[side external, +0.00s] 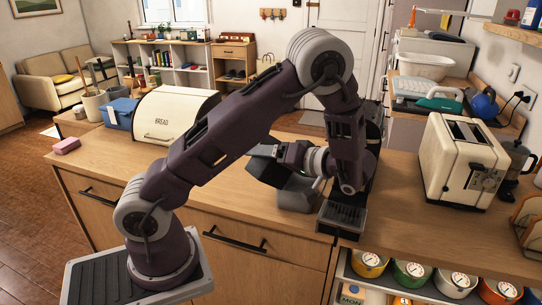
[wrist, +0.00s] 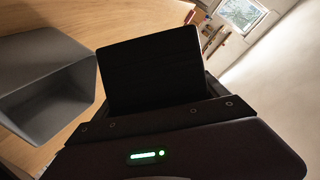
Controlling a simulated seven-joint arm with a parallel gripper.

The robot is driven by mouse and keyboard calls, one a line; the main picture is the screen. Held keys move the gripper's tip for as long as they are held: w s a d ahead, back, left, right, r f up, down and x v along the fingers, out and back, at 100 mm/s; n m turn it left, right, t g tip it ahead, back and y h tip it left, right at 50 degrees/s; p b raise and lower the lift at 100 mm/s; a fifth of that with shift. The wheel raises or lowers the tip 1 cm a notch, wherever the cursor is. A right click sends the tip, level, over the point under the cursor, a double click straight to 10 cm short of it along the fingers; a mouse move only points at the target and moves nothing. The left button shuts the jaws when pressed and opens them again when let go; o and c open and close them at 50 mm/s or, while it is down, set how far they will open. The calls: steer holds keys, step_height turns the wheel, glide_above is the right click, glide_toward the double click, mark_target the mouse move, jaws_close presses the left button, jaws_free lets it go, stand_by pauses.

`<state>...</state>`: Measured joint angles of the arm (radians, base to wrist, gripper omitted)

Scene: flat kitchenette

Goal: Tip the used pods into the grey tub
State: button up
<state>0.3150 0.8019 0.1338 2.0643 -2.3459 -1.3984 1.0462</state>
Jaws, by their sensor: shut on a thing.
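The grey tub (side external: 297,194) stands on the counter beside the coffee machine, partly hidden by my arm. In the wrist view the tub (wrist: 45,85) is at the left, with its open mouth visible and no pods seen in it. My gripper (side external: 277,153) points left, above the tub. It is shut on a black container (wrist: 150,70), which fills the middle of the wrist view. In the side view a dark, flat shape at the gripper's end (side external: 262,151) appears to be this container. I see no used pods; the container's inside is too dark to read.
The black coffee machine (side external: 372,140) with its drip tray (side external: 344,218) stands right of the tub, close to my arm. A cream toaster (side external: 462,163) is further right. The bread bin (side external: 170,118) and a blue box (side external: 120,113) are left.

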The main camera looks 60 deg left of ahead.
steer(key=m+g, duration=0.1)
steer(key=m, duration=0.2)
steer(key=shift+w+g+y, duration=0.1)
steer(key=shift+g+y, duration=0.2)
steer(key=shift+g, duration=0.1)
steer(key=shift+w+a+r+m+g, duration=0.15)
steer(key=shift+m+g, duration=0.35)
steer(key=shift+m, duration=0.5)
steer(key=w+m+y, duration=0.1)
steer(key=m, duration=0.1)
steer(key=w+r+m+g+y, duration=0.1)
steer(key=m, duration=0.2)
steer(key=shift+w+a, duration=0.15)
steer(key=shift+w+a+r+m+y, duration=0.1)
steer(key=shift+w+r+m+y, duration=0.2)
steer(key=shift+m, duration=0.55)
steer(key=shift+w+a+r+m+y, duration=0.15)
steer(key=shift+w+m+y, duration=0.25)
steer(key=shift+m, duration=0.45)
steer(key=shift+d, duration=0.1)
